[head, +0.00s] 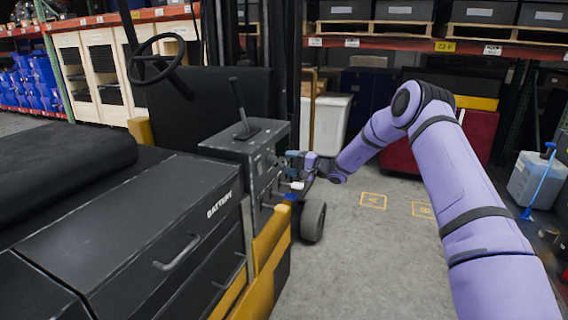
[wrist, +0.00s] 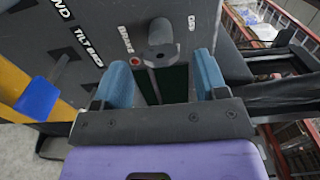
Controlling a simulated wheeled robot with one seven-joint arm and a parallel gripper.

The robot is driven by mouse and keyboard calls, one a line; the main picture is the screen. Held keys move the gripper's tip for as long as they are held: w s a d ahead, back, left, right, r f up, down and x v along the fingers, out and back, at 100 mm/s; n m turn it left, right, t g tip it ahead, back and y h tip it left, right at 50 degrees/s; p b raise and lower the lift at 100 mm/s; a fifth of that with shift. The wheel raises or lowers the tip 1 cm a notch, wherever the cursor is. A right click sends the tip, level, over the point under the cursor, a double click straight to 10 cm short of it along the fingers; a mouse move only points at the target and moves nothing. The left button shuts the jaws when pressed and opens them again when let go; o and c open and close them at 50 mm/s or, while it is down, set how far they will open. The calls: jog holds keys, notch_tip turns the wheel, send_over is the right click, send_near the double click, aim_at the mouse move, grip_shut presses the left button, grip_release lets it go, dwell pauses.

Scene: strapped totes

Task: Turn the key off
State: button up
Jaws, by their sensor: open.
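The key appears to be a dark grey knob-like piece (wrist: 161,42) on the dark control panel (wrist: 95,30) of a forklift, in the wrist view. My gripper (wrist: 162,76) is open, with a blue finger on each side. The knob stands just beyond and roughly between the fingertips, and I see no contact. In the head view my gripper (head: 300,170) is at the right side of the black console (head: 222,150). The key cannot be made out there. The panel carries white lettering, partly cut off, and a small red dot (wrist: 135,61) beside the knob.
A lever (head: 240,105) stands on top of the console, with a steering wheel (head: 156,59) behind it. A black battery box (head: 150,220) and yellow body panel (head: 268,245) lie in front. Grey floor (head: 370,260) is open to the right. Racks stand behind.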

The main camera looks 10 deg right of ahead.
jog(key=v, duration=0.7)
jog(key=shift+d, duration=0.15)
jog(key=shift+s, duration=0.15)
jog(key=s+a+r+n+g+h, duration=0.3)
jog(key=s+a+r+g, duration=0.15)
jog(key=s+r, duration=0.65)
jog(key=s+a+r+n+g+h, duration=0.2)
jog(key=s+a+r+n+g, duration=0.3)
jog(key=s+r, duration=0.65)
jog(key=s+d+r+t+h, duration=0.1)
jog(key=s+d+h, duration=0.1)
jog(key=s, duration=0.9)
jog(key=s+d+r+t+h, duration=0.1)
jog(key=s+d+h, duration=0.2)
jog(key=s, duration=0.8)
jog(key=s+d+r+m+t+h, duration=0.1)
jog(key=s+h, duration=0.3)
jog(key=s, duration=0.7)
jog(key=shift+d+t+h, duration=0.3)
jog(key=shift+d+t, duration=0.25)
jog(key=shift+d, duration=0.25)
